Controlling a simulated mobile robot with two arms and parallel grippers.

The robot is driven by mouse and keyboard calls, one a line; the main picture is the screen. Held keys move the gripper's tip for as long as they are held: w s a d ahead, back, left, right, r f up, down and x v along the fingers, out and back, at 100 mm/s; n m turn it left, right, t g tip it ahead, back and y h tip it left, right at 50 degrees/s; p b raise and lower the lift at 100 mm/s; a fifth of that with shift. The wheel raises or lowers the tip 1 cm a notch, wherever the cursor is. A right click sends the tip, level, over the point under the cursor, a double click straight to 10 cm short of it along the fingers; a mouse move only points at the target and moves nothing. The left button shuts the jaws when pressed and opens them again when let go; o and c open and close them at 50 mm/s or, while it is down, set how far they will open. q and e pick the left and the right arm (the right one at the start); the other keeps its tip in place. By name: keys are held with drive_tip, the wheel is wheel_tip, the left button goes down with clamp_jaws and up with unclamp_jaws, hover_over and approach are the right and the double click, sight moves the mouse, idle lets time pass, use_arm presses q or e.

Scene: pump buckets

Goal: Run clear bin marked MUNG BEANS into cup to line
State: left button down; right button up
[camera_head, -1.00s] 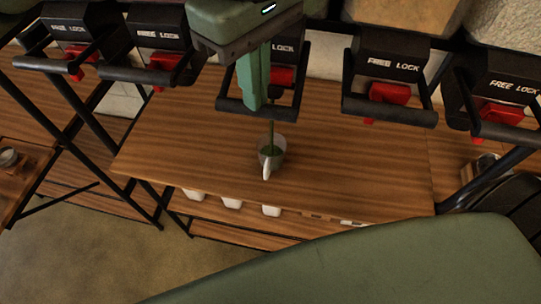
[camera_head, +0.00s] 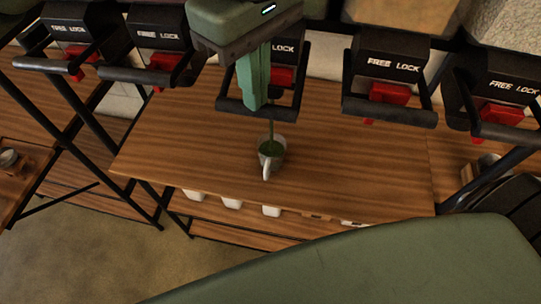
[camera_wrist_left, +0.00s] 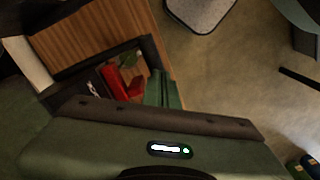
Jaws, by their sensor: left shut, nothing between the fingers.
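My left gripper (camera_head: 254,105) is shut and empty. Its fingers are at the black push handle (camera_head: 230,108) of the middle dispenser, overlapping it in the head view; whether they press it cannot be told for sure. In the left wrist view, the fingers (camera_wrist_left: 164,92) are beside the red part of this dispenser. A thin green stream falls from the dispenser into a cup (camera_head: 264,160) standing upright on the wooden shelf below. Green beans (camera_head: 271,147) show inside the cup. The bin above this dispenser and any MUNG BEANS label are hidden or out of view. My right gripper is not in view.
Other FREE LOCK dispensers stand to the left (camera_head: 160,55) and right (camera_head: 390,80) in the row. The wooden shelf (camera_head: 350,165) around the cup is clear. White containers (camera_head: 231,203) stand on a lower shelf. Black frame legs (camera_head: 145,190) stand at the left.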

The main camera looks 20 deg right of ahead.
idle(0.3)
use_arm(q)
wheel_tip(320, 180, up, 7)
drive_tip(key=p, duration=0.4)
drive_tip(key=shift+s+a+f+p, duration=0.1)
drive_tip(key=shift+s+p, duration=0.05)
drive_tip(key=shift+p, duration=0.25)
drive_tip(key=shift+f, duration=0.1)
wheel_tip(320, 180, up, 5)
drive_tip(key=p, duration=0.3)
drive_tip(key=shift+p, duration=0.3)
